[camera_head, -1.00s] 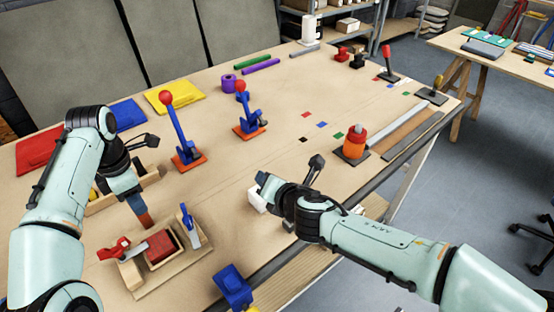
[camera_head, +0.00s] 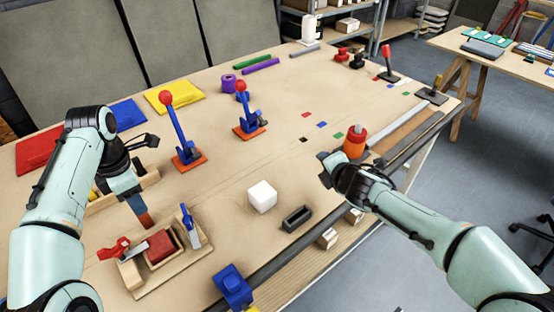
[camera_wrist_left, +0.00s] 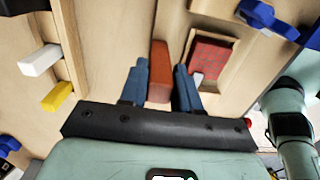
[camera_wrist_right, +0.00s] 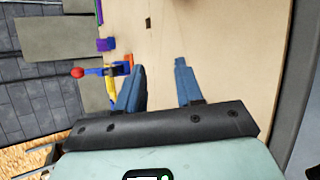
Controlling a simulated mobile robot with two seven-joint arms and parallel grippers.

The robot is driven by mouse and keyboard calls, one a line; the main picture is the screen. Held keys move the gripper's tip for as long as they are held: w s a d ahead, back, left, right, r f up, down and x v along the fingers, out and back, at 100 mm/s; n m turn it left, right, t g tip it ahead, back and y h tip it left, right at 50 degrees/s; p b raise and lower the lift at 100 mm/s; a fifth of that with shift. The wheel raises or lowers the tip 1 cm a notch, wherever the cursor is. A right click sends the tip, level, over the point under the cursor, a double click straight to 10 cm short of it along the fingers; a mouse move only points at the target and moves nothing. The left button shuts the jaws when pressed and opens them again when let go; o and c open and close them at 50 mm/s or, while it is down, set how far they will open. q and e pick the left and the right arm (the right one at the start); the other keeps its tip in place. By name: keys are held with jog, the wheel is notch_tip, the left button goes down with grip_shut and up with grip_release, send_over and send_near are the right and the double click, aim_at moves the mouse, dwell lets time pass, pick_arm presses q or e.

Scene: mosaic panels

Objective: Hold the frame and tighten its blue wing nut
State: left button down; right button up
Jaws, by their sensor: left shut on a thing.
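A wooden frame (camera_head: 135,284) with a red mosaic panel (camera_head: 160,248) lies at the table's front left; the panel also shows in the left wrist view (camera_wrist_left: 212,55). A blue upright lever-like part (camera_head: 187,218), perhaps the blue wing nut, stands at its right side. A red one (camera_head: 114,248) is at its left. My left gripper (camera_head: 132,200) is shut on a red-brown block (camera_wrist_left: 158,72) just behind the panel. How that block joins the frame is unclear. My right gripper (camera_head: 324,168) is open and empty, well right of the frame; its fingers (camera_wrist_right: 160,70) stand apart.
A white cube (camera_head: 262,196) and a dark slotted block (camera_head: 297,218) lie between the frame and my right gripper. An orange-red bottle (camera_head: 355,142) is close to that gripper. Blue levers with red knobs (camera_head: 180,130) stand behind. A blue part (camera_head: 233,287) sits at the front edge.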

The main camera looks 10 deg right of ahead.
jog(key=shift+d, duration=0.1)
dwell(0.5)
jog(key=s+a+n, duration=0.1)
jog(key=a+n, duration=0.1)
jog(key=a, duration=0.3)
jog(key=s+a+n+y, duration=0.1)
jog(key=s+a+n, duration=0.1)
jog(key=a, duration=0.4)
jog(key=s+a+r+n, duration=0.1)
jog(key=s+a+n, duration=0.1)
jog(key=a, duration=0.4)
jog(key=shift+s+a+r+n+y, duration=0.1)
jog(key=shift+s+n+y, duration=0.05)
jog(key=shift+n+y, duration=0.3)
jog(key=s+a+n, duration=0.4)
jog(key=s+a, duration=0.2)
jog(key=a, duration=0.1)
jog(key=n+t+y, duration=0.1)
jog(key=n+y, duration=0.1)
jog(key=n, duration=0.4)
send_near(186, 216)
jog(key=shift+m+h, duration=0.25)
jog(key=x, duration=1.3)
jog(key=shift+s+a+r, duration=0.1)
jog(key=shift+a, duration=0.1)
grip_shut()
